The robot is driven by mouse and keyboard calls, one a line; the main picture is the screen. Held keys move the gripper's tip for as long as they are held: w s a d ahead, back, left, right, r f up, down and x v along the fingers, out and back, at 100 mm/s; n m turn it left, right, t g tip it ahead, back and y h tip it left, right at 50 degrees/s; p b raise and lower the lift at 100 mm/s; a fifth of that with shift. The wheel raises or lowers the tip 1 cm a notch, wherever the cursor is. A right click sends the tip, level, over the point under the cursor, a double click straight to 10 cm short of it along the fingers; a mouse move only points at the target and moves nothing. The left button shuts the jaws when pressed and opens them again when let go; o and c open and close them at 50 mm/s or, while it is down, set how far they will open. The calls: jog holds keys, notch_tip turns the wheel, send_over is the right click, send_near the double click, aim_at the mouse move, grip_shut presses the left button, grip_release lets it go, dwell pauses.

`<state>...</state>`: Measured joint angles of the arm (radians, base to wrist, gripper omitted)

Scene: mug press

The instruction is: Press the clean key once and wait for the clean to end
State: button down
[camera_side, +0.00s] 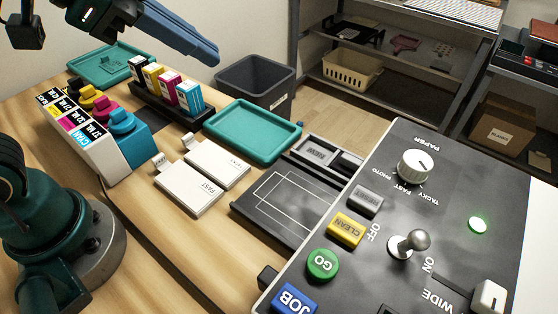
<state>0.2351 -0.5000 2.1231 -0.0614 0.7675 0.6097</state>
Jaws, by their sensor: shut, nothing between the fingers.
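The yellow CLEAN key (345,230) is on the dark sloping control panel (440,180) at the right. It sits between the grey key (366,201) and the round green GO key (322,264). A small round lamp (478,225) at the panel's right glows green. My gripper (212,55) is at the top left, high above the table and well away from the panel. Its blue fingers are shut and empty.
A toggle lever (410,243) marked OFF and ON stands up beside the keys. A white knob (417,166) and a blue JOB key (294,300) are near. Ink cartridges (165,85), a teal tray (254,132) and white blocks (190,187) occupy the table.

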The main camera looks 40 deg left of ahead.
jog(key=w+d+r+m+h, duration=0.1)
jog(key=d+r+m+h, duration=0.2)
jog(key=d+m, duration=0.65)
jog(key=m+g+h, duration=0.1)
jog(key=g+h, duration=0.1)
jog(key=g, duration=0.1)
send_over(335, 225)
jog(key=f, duration=0.1)
jog(key=shift+f, duration=0.2)
jog(key=shift+f, duration=4.4)
jog(key=shift+f, duration=0.4)
